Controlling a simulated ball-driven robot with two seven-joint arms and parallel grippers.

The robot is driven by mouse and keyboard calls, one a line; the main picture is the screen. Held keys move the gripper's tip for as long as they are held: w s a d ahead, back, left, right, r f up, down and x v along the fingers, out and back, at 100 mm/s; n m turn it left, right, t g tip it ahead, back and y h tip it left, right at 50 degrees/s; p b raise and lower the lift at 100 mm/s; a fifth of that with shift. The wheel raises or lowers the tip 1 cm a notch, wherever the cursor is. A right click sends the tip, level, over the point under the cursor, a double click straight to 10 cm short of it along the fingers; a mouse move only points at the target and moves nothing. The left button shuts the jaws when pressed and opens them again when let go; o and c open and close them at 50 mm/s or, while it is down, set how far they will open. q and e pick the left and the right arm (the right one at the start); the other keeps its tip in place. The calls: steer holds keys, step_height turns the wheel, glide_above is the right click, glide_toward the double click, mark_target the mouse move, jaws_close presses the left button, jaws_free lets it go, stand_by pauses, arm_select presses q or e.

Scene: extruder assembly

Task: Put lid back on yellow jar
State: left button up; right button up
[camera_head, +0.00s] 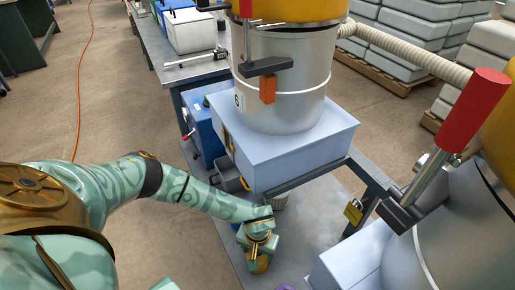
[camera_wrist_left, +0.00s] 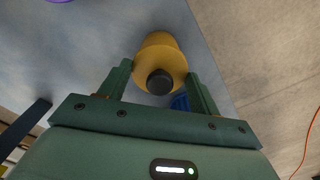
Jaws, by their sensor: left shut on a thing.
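A yellow rounded thing with a black knob (camera_wrist_left: 160,62) sits between the fingers of my left gripper (camera_wrist_left: 165,88) in the left wrist view. I cannot tell whether it is the jar with its lid on or only part of it. In the head view, my left gripper (camera_head: 259,252) reaches down to the grey table at the bottom middle, with a bit of the yellow thing (camera_head: 259,265) showing below it. The left gripper is shut on this yellow thing. No separate lid is clearly seen. My right gripper is not in view.
A purple object (camera_head: 286,287) lies on the grey table (camera_head: 312,232) at the bottom edge. A big metal extruder drum (camera_head: 285,85) on a pale blue base (camera_head: 290,155) stands behind, and another machine (camera_head: 450,225) is at right. A blue piece (camera_wrist_left: 180,102) shows beside the yellow thing.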

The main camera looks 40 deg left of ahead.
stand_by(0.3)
arm_select(q)
steer(key=o, duration=1.4)
steer(key=shift+c, duration=0.2)
steer(key=shift+r+p, duration=2.9)
steer(key=shift+r, duration=0.7)
steer(key=shift+f, duration=0.1)
jaws_close()
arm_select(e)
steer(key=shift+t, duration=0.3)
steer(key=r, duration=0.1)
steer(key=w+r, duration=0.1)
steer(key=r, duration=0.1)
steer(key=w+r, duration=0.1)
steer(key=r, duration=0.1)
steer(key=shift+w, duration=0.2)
arm_select(q)
steer(key=shift+f, duration=0.15)
